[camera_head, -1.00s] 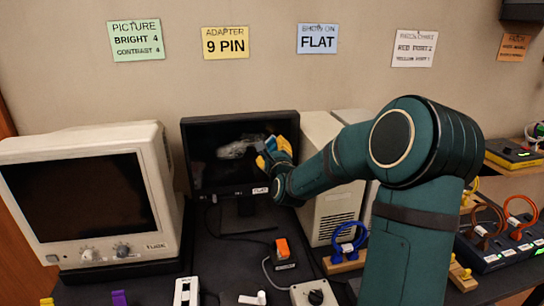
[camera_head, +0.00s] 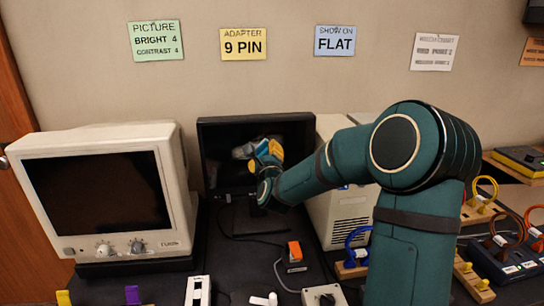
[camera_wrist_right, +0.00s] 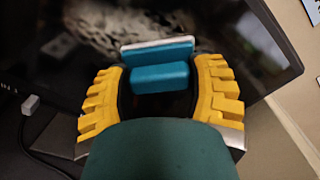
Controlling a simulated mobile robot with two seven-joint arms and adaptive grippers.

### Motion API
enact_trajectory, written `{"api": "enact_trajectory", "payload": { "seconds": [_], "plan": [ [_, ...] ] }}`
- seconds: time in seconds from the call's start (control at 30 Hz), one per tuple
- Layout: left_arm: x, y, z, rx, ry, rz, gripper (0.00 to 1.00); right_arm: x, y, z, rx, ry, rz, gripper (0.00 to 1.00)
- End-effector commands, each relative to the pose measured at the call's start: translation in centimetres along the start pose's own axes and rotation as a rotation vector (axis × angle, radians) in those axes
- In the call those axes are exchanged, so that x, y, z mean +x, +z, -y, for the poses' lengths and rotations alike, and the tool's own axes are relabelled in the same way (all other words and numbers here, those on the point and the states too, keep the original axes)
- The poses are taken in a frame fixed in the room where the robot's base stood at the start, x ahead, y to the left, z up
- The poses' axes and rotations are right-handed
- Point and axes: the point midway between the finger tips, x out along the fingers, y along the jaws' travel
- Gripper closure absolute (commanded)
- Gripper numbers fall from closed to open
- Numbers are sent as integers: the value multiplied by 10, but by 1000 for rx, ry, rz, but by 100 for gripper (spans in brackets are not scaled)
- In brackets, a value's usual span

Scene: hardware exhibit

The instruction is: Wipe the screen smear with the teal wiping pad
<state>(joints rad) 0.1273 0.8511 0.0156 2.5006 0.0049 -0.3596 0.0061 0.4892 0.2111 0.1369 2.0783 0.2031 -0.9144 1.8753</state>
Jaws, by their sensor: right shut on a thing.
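The flat black screen (camera_head: 222,165) stands at the back of the desk, between the beige monitor and the pale computer case. A grey-white smear (camera_head: 243,151) shows on its upper middle; in the right wrist view the smear (camera_wrist_right: 105,25) lies just beyond the pad. My right gripper (camera_head: 268,152) is in front of the screen, its yellow fingers shut on the teal wiping pad (camera_wrist_right: 160,70). The pad has a white face turned toward the screen. Whether it touches the screen I cannot tell. The gripper hides part of the screen. My left gripper is not in view.
A beige CRT monitor (camera_head: 95,190) stands left of the screen and a pale computer case (camera_head: 345,212) right of it. An orange switch (camera_head: 294,250) and a grey box with a knob (camera_head: 325,296) are on the desk in front. Looped cables stand at right.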

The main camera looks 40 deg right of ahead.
Motion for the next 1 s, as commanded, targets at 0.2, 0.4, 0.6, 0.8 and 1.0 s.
{"api": "enact_trajectory", "payload": {
  "seconds": [0.2, 0.4, 0.6, 0.8, 1.0],
  "plan": [
    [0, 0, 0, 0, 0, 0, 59, 1, 9, -8, 1, 1, 1, 82],
    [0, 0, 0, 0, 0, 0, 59, 1, 13, -12, 1, 2, 3, 82],
    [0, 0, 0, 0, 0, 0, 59, 0, 24, -23, 1, 2, 4, 82],
    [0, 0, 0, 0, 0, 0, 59, -1, 34, -34, 1, 2, 2, 82],
    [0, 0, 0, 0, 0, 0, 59, -1, 38, -37, 1, 0, 2, 82]
  ]
}}
